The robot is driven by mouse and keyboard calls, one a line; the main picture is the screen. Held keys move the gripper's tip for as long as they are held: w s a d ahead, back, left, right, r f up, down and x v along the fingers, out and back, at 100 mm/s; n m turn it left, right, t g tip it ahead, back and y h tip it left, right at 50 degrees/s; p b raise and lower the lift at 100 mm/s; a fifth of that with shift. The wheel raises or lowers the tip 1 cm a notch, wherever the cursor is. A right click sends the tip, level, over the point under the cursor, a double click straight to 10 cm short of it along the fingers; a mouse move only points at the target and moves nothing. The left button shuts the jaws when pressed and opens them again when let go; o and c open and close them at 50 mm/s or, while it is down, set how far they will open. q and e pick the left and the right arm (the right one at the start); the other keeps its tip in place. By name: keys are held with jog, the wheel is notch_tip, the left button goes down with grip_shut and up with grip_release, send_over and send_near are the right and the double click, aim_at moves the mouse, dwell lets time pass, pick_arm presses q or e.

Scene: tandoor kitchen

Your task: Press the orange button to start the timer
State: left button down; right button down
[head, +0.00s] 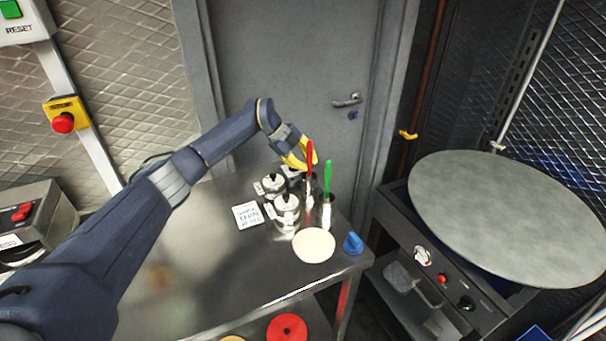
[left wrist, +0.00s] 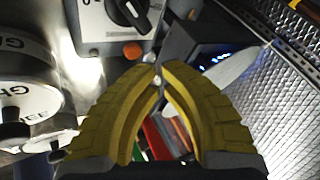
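The orange button (left wrist: 133,50) shows in the left wrist view, just ahead and left of my left fingertips. It sits below a light panel (left wrist: 108,20) with a black knob. A dark box with a blue lit display (left wrist: 215,48) is to its right; I cannot tell which unit is the timer. My left gripper (left wrist: 160,70) has yellow fingers whose tips meet, with nothing clearly held. In the head view the left gripper (head: 300,155) is above the table's far end, behind the red utensil. I do not make out the orange button there. My right gripper is not in view.
The steel table (head: 190,290) holds lidded pots (head: 285,207), red (head: 310,158) and green (head: 328,178) handled utensils, a white label card (head: 248,215), a pale dough disc (head: 313,245) and a blue item (head: 353,242). A large round griddle (head: 510,215) is right.

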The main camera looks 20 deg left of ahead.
pick_arm(q)
jog(key=shift+f, duration=0.3)
jog(key=shift+s+f, duration=0.1)
jog(key=shift+f, duration=0.15)
jog(key=shift+a+f, duration=0.1)
jog(key=shift+f, duration=0.55)
dwell(0.6)
jog(key=shift+s+a+f, duration=0.1)
jog(key=shift+f, duration=0.2)
dwell(0.7)
jog(key=shift+a+r, duration=0.1)
jog(key=shift+r, duration=0.6)
jog(key=shift+r, duration=0.15)
jog(key=shift+r, duration=2.75)
